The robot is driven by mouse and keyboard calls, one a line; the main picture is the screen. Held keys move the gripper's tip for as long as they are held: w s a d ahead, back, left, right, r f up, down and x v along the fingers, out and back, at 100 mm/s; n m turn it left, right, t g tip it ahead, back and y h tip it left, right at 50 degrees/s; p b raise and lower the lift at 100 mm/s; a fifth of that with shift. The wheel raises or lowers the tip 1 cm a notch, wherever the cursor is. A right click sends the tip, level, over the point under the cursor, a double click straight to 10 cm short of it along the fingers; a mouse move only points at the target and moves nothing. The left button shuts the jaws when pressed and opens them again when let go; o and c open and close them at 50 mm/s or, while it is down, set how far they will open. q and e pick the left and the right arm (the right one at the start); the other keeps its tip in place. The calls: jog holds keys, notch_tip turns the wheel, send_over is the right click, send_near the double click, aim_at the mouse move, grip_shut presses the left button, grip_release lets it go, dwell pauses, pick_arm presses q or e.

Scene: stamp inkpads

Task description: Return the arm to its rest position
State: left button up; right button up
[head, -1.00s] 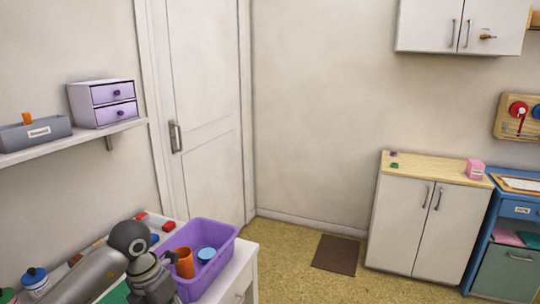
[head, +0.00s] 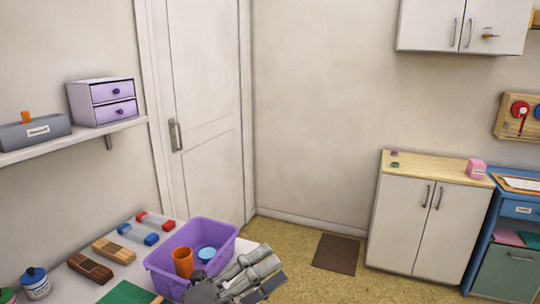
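My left gripper (head: 264,272) is in the lower middle of the head view, over the front right side of the purple bin (head: 221,262). Its grey fingers point right, beyond the table's right edge. I see nothing held between them, but the angle does not show clearly whether they are apart. The wrist and arm behind it are mostly cut off by the bottom edge. The bin holds an orange cup (head: 183,263) and a blue round item (head: 207,253). My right gripper is not in view.
On the white table, left of the bin, lie wooden-brown blocks (head: 91,267), red and blue pieces (head: 134,232) and a green mat (head: 127,293). Capped bottles (head: 36,283) stand at the left. The floor (head: 305,280) right of the table is open around a brown mat (head: 336,254).

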pick_arm(q)
jog(key=w+a+f+n+t+y, duration=0.2)
jog(key=a+n+t+y, duration=0.4)
jog(key=n, duration=0.3)
jog(key=w+a+f+n+t+y, duration=0.2)
jog(key=a+n+t+y, duration=0.2)
jog(key=a+n+y, duration=0.5)
jog(key=s+a+f+n+g+y, duration=0.2)
jog(key=f+n+y, duration=0.15)
jog(key=f, duration=0.25)
jog(key=s+a+f+n+g+y, duration=0.1)
jog(key=a+f+n+g+y, duration=0.15)
jog(key=f+n, duration=0.3)
jog(key=s+f+n+g+h, duration=0.1)
jog(key=s+f+n+g, duration=0.1)
jog(key=s+f+g, duration=0.65)
jog(key=s+f+n+g+h, duration=0.1)
jog(key=s+f+g, duration=0.3)
jog(key=s+f, duration=0.8)
jog(key=s+f+g, duration=0.1)
jog(key=s+f, duration=0.1)
jog(key=f, duration=0.9)
jog(key=s+f, duration=0.2)
jog(key=f, duration=1)
jog(key=s+a+f+g, duration=0.1)
jog(key=s+a+f, duration=0.2)
jog(key=s+f, duration=1.3)
jog(key=shift+s, duration=0.6)
jog(key=shift+o, duration=0.4)
